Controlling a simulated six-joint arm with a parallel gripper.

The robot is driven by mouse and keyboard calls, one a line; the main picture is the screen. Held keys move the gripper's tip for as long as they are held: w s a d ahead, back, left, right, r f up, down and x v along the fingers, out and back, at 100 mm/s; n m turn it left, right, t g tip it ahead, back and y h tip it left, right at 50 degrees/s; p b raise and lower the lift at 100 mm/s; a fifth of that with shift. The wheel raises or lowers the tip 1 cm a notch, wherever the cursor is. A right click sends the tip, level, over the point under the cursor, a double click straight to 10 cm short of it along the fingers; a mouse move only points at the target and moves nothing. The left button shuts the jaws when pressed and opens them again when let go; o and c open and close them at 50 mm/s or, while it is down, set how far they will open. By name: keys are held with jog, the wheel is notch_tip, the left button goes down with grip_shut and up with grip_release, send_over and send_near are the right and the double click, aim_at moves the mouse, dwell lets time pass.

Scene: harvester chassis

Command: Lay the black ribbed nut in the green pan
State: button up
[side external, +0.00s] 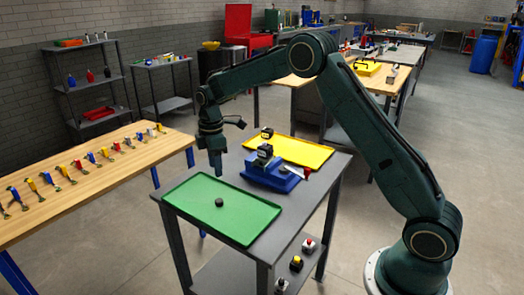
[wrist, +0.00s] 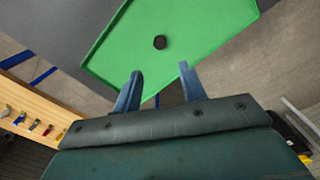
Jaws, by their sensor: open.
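The black nut (side external: 219,202) lies in the green pan (side external: 247,232), near the pan's middle in the side view. It also shows in the wrist view as a small dark round piece (wrist: 160,42) on the green pan (wrist: 205,25). Its ribs are too small to make out. My gripper (side external: 217,172) hangs above the pan, a little above and apart from the nut. In the wrist view its two blue fingers (wrist: 160,75) are spread with nothing between them, and the nut lies beyond their tips.
A wooden bench (side external: 90,172) with several tools stands at left.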

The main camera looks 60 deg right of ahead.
dwell(0.4)
jog(key=s+a+r+m+t, duration=0.3)
jog(key=s+r+m, duration=0.3)
jog(key=s+r, duration=1.05)
jog(key=s+a+m+t, duration=0.1)
jog(key=s+m, duration=0.5)
jog(key=s, duration=1.4)
jog(key=shift+s+a+t, duration=0.25)
jog(key=shift+s+t, duration=0.1)
jog(key=shift+t, duration=0.45)
